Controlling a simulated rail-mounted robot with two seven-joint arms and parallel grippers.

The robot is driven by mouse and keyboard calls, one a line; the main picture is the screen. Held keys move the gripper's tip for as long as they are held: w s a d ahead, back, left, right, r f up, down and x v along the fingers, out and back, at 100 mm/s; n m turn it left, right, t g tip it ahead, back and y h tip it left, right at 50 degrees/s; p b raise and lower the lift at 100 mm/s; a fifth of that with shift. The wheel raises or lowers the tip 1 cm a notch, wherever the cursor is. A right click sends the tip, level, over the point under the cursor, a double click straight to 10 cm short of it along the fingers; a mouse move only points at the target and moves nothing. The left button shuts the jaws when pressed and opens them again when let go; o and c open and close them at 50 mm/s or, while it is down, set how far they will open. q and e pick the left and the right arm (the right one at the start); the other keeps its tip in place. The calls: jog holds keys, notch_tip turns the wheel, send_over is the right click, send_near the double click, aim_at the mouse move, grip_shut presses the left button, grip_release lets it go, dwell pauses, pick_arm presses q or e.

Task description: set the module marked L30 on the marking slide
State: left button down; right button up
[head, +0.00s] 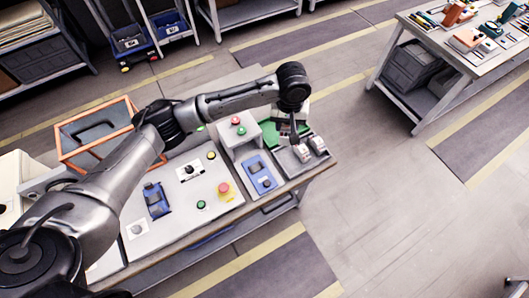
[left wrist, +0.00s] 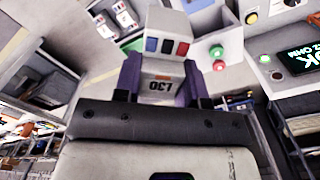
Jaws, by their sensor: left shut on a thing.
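My left gripper (left wrist: 165,85) is shut on the module marked L30 (left wrist: 160,78), a pale grey block whose number shows upside down in the left wrist view. Purple finger pads sit on both its sides. I cannot identify the marking slide for certain. My right gripper is not in view.
Two white modules with red marks (head: 303,153) stand on a dark block at the bench's right edge. Near them are a grey riser (head: 245,143) with red and green buttons, a blue fixture (head: 260,175) and a red stop button (head: 224,188). An orange-framed bin (head: 95,130) stands left.

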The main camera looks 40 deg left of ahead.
pick_arm(q)
jog(key=shift+s+a+f+n+b, duration=0.2)
jog(key=shift+s+a+f+n, duration=0.85)
jog(key=shift+f, duration=3.15)
jog(key=shift+s+a+f+n+b, duration=0.35)
jog(key=shift+a+f+n, duration=1.3)
jog(key=shift+f, duration=2.55)
jog(key=shift+s+a+f+n+b, duration=0.1)
jog(key=shift+s+a+f+n, duration=1.25)
jog(key=shift+f, duration=2.85)
jog(key=f+b, duration=0.1)
jog(key=w+f+b, duration=0.1)
jog(key=shift+a+m+b, duration=0.35)
jog(key=shift+b, duration=0.05)
jog(key=shift+r, duration=0.1)
jog(key=shift+p, duration=0.6)
jog(key=shift+f, duration=0.5)
jog(key=shift+f, duration=0.35)
